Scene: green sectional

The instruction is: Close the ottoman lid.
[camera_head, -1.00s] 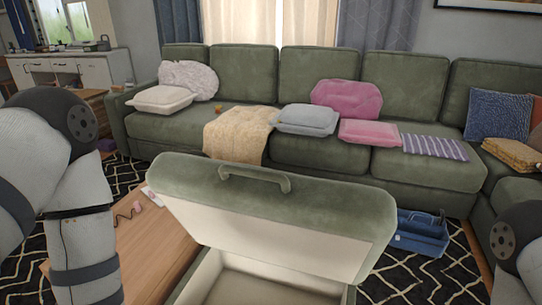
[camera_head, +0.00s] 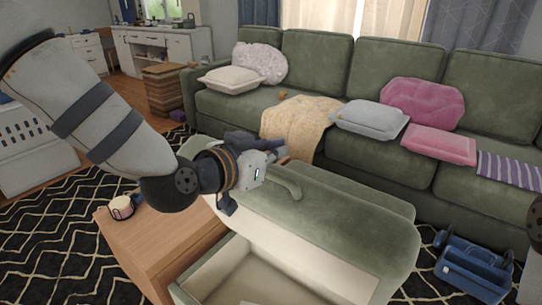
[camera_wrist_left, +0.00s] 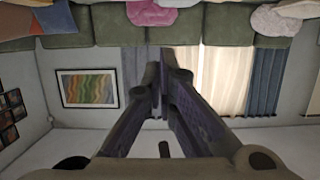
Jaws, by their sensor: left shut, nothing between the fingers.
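The green ottoman lid (camera_head: 340,225) is raised at a slant, its pale underside (camera_head: 300,262) facing me. A curved green handle (camera_head: 290,188) sits on its top. The open ottoman box (camera_head: 190,292) shows below, with a pale inside. My left gripper (camera_head: 278,153) is over the lid's left part, beside and behind the handle, and hides some of the lid. Whether it touches the lid I cannot tell. In the left wrist view, its fingers (camera_wrist_left: 162,78) meet with nothing between them. My right gripper is out of view; only a bit of my right arm shows.
A wooden table (camera_head: 150,245) stands left of the ottoman with a small cup-like item (camera_head: 122,207) on it. A green sofa (camera_head: 400,160) with pillows runs behind. A blue toolbox (camera_head: 472,265) lies on the patterned rug to the right.

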